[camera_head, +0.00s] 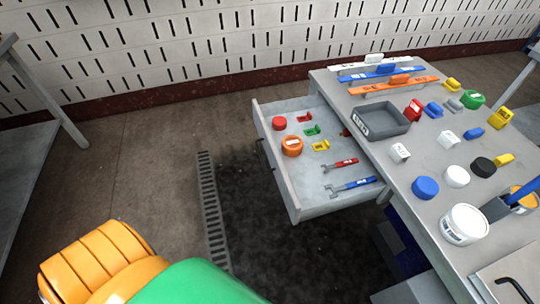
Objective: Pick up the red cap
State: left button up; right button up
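The red cap (279,123) is a small round piece lying in the open drawer (325,202), near its far left corner. An orange cap (292,146) lies just in front of it, with a small red bracket (304,117) to its right. The red cap's top and near side are unobstructed. Neither gripper can be made out in the head view, so no gripper is seen near the cap.
The drawer also holds green and yellow brackets and red and blue wrenches (349,186). The grey table (433,165) carries several coloured caps, blocks, a grey bin (382,123) and a white tub (464,224).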

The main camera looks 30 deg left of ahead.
aim_at(279, 123)
jog(key=i+j+z, duration=0.15)
jog(key=j+z, duration=0.2)
jog(key=j, duration=0.9)
jog(key=j+z, duration=0.35)
jog(key=j, duration=0.9)
